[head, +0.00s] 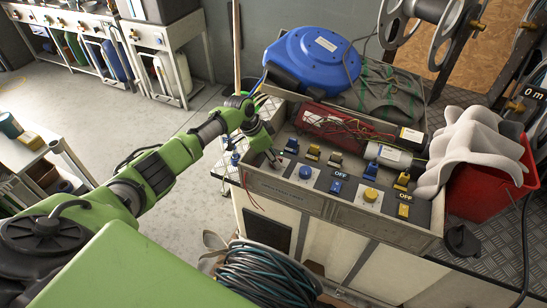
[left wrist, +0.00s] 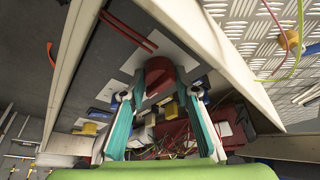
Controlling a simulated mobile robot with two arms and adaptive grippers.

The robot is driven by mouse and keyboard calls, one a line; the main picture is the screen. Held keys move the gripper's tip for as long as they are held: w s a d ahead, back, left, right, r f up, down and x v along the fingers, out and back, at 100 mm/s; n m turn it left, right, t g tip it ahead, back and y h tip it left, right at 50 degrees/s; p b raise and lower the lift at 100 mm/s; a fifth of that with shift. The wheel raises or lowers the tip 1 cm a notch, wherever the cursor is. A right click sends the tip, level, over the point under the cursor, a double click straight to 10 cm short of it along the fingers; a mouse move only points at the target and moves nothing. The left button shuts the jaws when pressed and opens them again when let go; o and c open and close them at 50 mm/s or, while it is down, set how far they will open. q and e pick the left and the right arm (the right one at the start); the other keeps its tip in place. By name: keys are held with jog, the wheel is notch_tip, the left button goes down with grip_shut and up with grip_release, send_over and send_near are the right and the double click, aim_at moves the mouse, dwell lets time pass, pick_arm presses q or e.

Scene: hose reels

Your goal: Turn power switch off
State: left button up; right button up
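A control panel (head: 322,186) with several knobs and switches fills the front of the open bench box. In the left wrist view a red rotary knob (left wrist: 160,76) sits on a white plate. A blue knob (head: 305,173) and a yellow knob (head: 370,195) sit further right. "OFF" labels stand near blue and yellow switches. My right gripper is out of view.
Behind the panel lie a red box with loose wires (head: 335,122) and a white cylinder (head: 388,155). A blue hose reel (head: 312,60) stands behind. A red bin (head: 485,175) with pale padding is at right. A coiled hose (head: 262,275) lies below. Floor at left is clear.

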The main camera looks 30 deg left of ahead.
pick_arm(q)
jog(key=shift+d+r+n+p, duration=0.1)
jog(key=shift+r+n+p, duration=0.1)
jog(key=shift+n+p, duration=0.6)
jog(key=n+p, duration=0.1)
jog(key=p, duration=0.1)
jog(key=n+y+p, duration=0.1)
jog(key=n+p, duration=0.1)
jog(key=n+t+y+p, duration=0.1)
jog(key=n+p, duration=0.1)
jog(key=p, duration=0.1)
jog(key=shift+d+r, duration=0.1)
jog(key=shift+d, duration=0.15)
jog(key=n+y+p, duration=0.1)
jog(key=n+p, duration=0.1)
jog(key=n, duration=0.1)
jog(key=shift+d+n+y+p, duration=0.1)
jog(key=shift+n+y+p, duration=0.2)
jog(key=shift+n+y, duration=0.5)
jog(key=shift+f+n, duration=0.25)
jog(key=shift+n, duration=0.85)
jog(key=shift+n+g+y+b, duration=0.3)
jog(key=shift+n+y, duration=0.3)
jog(key=shift+n, duration=0.6)
jog(key=shift+w+n+g+y+b, duration=0.1)
jog(key=shift+n+g+y+b, duration=0.3)
jog(key=shift+n, duration=0.7)
jog(key=shift+o, duration=0.2)
